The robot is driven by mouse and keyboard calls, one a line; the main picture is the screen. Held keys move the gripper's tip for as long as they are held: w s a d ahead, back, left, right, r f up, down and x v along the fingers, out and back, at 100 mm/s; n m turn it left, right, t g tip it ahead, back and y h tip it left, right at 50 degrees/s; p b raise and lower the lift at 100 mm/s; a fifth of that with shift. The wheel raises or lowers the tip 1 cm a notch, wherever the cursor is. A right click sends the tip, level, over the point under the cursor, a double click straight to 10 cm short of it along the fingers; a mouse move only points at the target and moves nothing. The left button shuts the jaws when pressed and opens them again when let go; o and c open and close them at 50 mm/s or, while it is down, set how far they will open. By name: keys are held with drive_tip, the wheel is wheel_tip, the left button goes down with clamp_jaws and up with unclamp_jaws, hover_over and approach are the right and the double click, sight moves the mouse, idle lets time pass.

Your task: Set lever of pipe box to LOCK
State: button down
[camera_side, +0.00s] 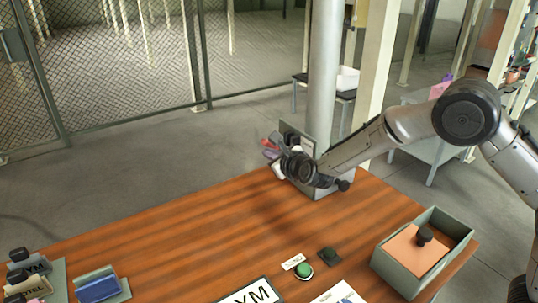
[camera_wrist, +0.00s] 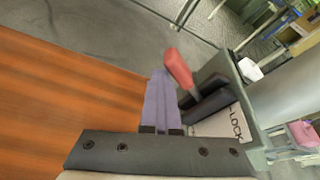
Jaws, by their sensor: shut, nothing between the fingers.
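The pipe box (camera_side: 330,186) is a grey box at the far edge of the wooden table, at the foot of a grey pipe, partly hidden behind my wrist. In the wrist view its pale face (camera_wrist: 222,124) carries the word LOCK at the right. The lever's red handle (camera_wrist: 180,68) sticks out from a dark mount on the box; it also shows small in the side view (camera_side: 266,143). My gripper (camera_wrist: 158,78) has its purple fingers shut and empty, just left of the red handle. Whether they touch it I cannot tell. In the side view my gripper (camera_side: 269,154) is beside the box.
A grey open-topped box (camera_side: 390,272) with an orange inside and a black knob stands at the table's right. A green button (camera_side: 304,271), a dark button (camera_side: 328,255) and small signs lie at the front. Holders (camera_side: 100,287) stand at the left. The table's middle is clear.

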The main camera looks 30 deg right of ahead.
drive_tip(key=shift+w+d+r, duration=0.15)
drive_tip(key=shift+r, duration=0.3)
drive_tip(key=shift+w+d+r, duration=0.1)
drive_tip(key=shift+d+r, duration=0.05)
drive_tip(key=shift+r, duration=0.25)
wheel_tip(320, 180, down, 5)
drive_tip(key=a, duration=0.3)
drive_tip(key=s+d+r, duration=0.2)
drive_tip(key=s, duration=0.8)
drive_tip(key=shift+r, duration=0.4)
drive_tip(key=shift+d, duration=0.1)
